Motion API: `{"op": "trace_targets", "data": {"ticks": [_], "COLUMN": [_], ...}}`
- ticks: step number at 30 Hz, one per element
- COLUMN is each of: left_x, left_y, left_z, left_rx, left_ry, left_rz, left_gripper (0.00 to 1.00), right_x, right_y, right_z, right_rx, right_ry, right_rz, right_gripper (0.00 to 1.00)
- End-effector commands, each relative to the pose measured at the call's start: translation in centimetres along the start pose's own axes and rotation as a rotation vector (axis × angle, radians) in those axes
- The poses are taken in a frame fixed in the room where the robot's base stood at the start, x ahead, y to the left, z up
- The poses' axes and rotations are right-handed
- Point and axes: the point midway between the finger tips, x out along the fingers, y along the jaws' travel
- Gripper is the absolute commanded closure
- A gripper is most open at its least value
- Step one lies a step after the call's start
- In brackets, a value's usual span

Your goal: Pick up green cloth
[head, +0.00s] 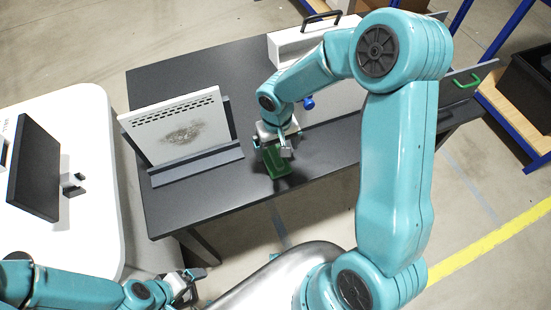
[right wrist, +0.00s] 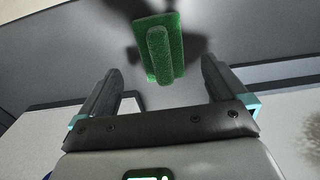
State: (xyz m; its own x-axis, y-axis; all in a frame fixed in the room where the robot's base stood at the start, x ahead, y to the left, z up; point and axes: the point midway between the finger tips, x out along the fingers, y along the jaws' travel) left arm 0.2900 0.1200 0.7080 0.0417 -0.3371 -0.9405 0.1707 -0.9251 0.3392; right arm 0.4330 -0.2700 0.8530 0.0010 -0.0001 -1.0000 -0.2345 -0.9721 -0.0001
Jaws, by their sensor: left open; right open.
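The green cloth (head: 276,161) lies on the dark table in the head view, close to the table's front edge. In the right wrist view the green cloth (right wrist: 160,48) shows as a flat piece with a raised ridge along its middle. My right gripper (head: 275,146) is open just above the cloth; in the right wrist view its two fingers (right wrist: 158,85) are spread, with the cloth beyond and between them. I cannot tell the exact gap. My left gripper (head: 188,281) is open and empty at the bottom left, away from the table.
A white perforated panel (head: 180,130) with a dark smudge stands in a grey holder (head: 196,165) left of the cloth. A white case with a black handle (head: 305,38) stands at the back. A black monitor (head: 36,168) stands on a white unit at the left. The table's front left is clear.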

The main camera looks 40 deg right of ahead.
Motion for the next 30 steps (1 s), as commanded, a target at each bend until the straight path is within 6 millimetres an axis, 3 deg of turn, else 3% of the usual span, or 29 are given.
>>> {"op": "trace_targets", "data": {"ticks": [9,17,23,30], "left_x": [-0.6,-0.6,-0.6,-0.6], "left_y": [0.2,0.2,0.2,0.2], "left_z": [0.0,0.0,0.0,0.0], "left_rx": [0.000,0.000,0.000,0.000], "left_ry": [0.000,0.000,0.000,0.000], "left_rz": [0.000,0.000,0.000,0.000], "left_gripper": [0.06,0.06,0.06,0.06], "right_x": [4.5,4.9,4.8,4.8], "right_y": [-0.2,-0.3,-0.2,-0.2], "right_z": [-0.2,-0.3,-0.3,-0.3], "right_rx": [-0.002,-0.002,-0.002,-0.002], "right_ry": [-0.004,0.000,-0.001,-0.001], "right_rz": [0.000,-0.001,0.000,0.000], "right_gripper": [0.01,0.01,0.61,0.62]}}
